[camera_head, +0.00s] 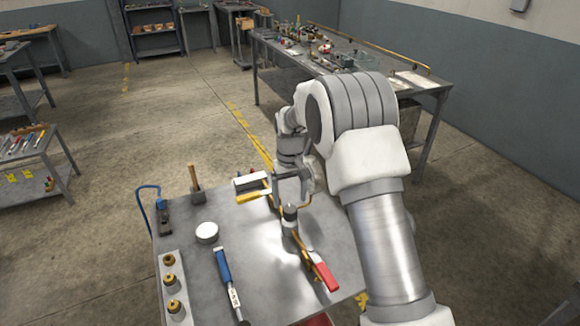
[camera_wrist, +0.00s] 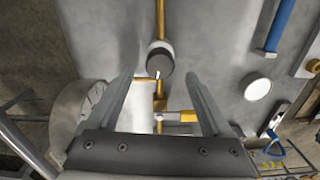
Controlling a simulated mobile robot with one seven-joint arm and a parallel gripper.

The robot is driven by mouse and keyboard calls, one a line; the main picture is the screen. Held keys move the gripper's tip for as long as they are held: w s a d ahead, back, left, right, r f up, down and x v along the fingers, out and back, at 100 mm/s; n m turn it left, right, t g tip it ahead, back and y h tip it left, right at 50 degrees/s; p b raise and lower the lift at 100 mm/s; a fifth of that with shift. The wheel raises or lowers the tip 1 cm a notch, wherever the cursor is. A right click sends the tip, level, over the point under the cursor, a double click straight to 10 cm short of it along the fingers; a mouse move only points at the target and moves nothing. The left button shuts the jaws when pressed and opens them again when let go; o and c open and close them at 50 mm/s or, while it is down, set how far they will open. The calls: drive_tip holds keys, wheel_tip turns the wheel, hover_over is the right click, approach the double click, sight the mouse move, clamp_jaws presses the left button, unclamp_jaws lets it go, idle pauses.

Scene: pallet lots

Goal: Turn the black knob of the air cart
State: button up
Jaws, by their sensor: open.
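The black knob (camera_wrist: 159,60) is a dark round cap with a small white mark, on a grey cylinder in line with a brass-yellow pipe (camera_wrist: 160,18). In the head view the knob (camera_head: 290,212) stands upright on the grey metal top of the air cart (camera_head: 262,236). My gripper (camera_wrist: 158,78) is open and empty. In the wrist view the knob appears between and just beyond its fingertips, apart from both. In the head view my gripper (camera_head: 283,188) is just behind the knob, partly hidden by its own links.
A red-handled tool (camera_head: 325,275) lies in front of the knob. A blue-handled tool (camera_head: 223,266), a white round lid (camera_head: 206,232) and several brass fittings (camera_head: 172,281) are to the left. A round gauge-like disc (camera_wrist: 80,117) is close to my left finger in the wrist view.

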sight(290, 209)
wheel_tip(290, 209, up, 14)
drive_tip(key=shift+f+p, duration=0.25)
drive_tip(key=shift+p, duration=0.1)
drive_tip(key=s+d+r+m+t, duration=0.1)
drive_tip(key=s+d+r, duration=0.3)
drive_tip(key=s+r, duration=0.25)
drive_tip(key=s+d+r+m+t, duration=0.1)
drive_tip(key=s+d+r+t, duration=0.15)
drive_tip(key=s+r, duration=0.45)
drive_tip(key=s+d+f+t, duration=0.1)
drive_tip(key=s+d, duration=0.1)
drive_tip(key=s, duration=0.8)
drive_tip(key=s+d+f+m+t, duration=0.1)
drive_tip(key=s+d+f, duration=0.1)
drive_tip(key=s, duration=0.8)
drive_tip(key=shift+d+f+m, duration=0.3)
drive_tip(key=shift+d, duration=0.4)
